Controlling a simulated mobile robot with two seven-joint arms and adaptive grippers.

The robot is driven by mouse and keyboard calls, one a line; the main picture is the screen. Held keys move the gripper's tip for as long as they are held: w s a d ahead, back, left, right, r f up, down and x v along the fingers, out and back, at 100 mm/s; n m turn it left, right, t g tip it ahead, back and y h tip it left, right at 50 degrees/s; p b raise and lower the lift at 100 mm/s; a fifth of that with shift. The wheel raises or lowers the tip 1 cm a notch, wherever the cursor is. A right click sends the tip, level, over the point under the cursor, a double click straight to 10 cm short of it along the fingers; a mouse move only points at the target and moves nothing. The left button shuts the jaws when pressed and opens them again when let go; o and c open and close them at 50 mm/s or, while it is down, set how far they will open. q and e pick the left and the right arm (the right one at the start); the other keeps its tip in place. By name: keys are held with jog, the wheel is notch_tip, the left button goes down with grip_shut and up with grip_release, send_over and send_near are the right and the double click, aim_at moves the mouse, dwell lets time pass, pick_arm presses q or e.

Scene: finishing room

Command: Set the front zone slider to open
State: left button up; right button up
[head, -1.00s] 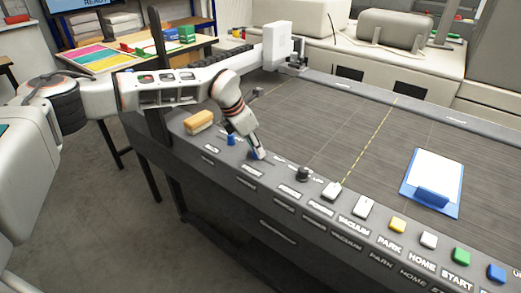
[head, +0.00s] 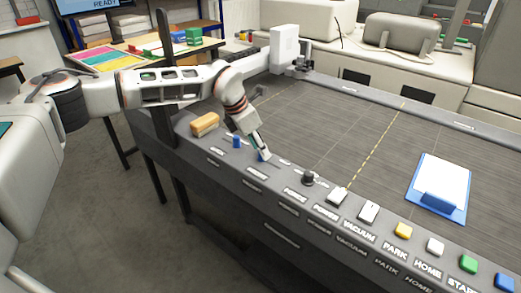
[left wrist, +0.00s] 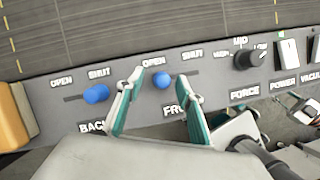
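The front zone slider is a blue knob (left wrist: 162,80) in the left wrist view, on the grey front panel. It sits below and slightly right of its OPEN label, well left of its SHUT label. My left gripper (left wrist: 160,76) is open, with one fingertip on each side of this knob; I cannot tell whether either touches it. The right finger hides part of the FRONT label and possibly part of the slot. In the head view my left gripper (head: 262,155) is down at the panel, mostly covering the knob. White parts of mine, possibly the right gripper, show at the lower right of the wrist view.
The back slider's blue knob (left wrist: 96,94) stands to the left, near its SHUT label. The dark force dial (left wrist: 249,60) is to the right. A tan block (head: 205,124) lies left on the panel. Switches and coloured buttons line the right side.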

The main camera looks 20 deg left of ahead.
pick_arm(q)
jog(key=v, duration=1)
jog(key=shift+r, duration=0.15)
jog(key=shift+s, duration=0.1)
